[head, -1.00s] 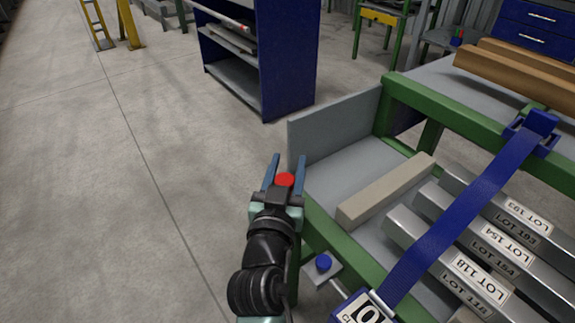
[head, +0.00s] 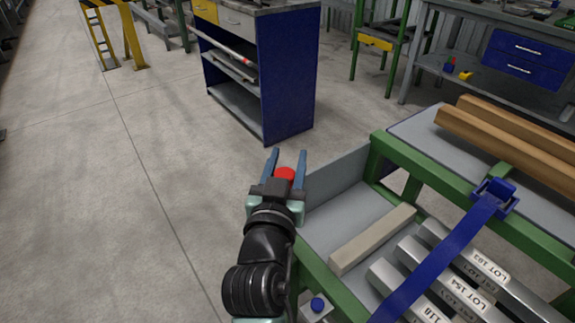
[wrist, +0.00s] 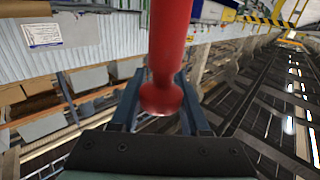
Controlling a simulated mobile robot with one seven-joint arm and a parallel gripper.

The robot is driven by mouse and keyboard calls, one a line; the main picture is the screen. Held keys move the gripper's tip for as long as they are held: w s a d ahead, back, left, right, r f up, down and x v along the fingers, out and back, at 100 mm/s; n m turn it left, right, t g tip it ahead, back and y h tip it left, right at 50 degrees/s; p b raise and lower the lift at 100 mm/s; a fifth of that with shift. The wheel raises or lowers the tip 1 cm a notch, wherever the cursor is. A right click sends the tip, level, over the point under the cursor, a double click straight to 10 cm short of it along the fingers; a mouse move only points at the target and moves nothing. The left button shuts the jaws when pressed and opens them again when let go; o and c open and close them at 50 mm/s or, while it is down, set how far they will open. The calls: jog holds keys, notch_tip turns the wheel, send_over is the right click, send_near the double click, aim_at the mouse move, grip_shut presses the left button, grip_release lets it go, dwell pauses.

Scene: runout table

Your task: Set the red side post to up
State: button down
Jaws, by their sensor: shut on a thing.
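The red side post shows as a round red top (head: 285,174) between the fingers of my gripper (head: 286,160) in the head view. In the wrist view the red post (wrist: 170,40) runs from the top edge down to a rounded, flared end between the two blue-grey fingers. My gripper is shut on it, beside the left end of the green-framed table (head: 322,277). The rest of the post is hidden in the head view, and I cannot tell there how high it stands.
The table holds a beige bar (head: 372,240), several grey labelled bars (head: 405,290) and a blue strap (head: 440,255). A grey end panel (head: 345,172) stands just right of my gripper. A blue knob (head: 317,304) is near my arm. A blue cabinet (head: 288,85) stands beyond; the left floor is clear.

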notch_tip(320, 180, up, 3)
jog(key=shift+f+p, duration=0.1)
jog(key=shift+p, duration=0.45)
jog(key=shift+c, duration=1.9)
grip_release()
jog(key=shift+f, duration=0.1)
jog(key=shift+s, duration=0.1)
jog(key=s+a, duration=0.2)
jog(key=s, duration=1)
jog(key=shift+s, duration=0.3)
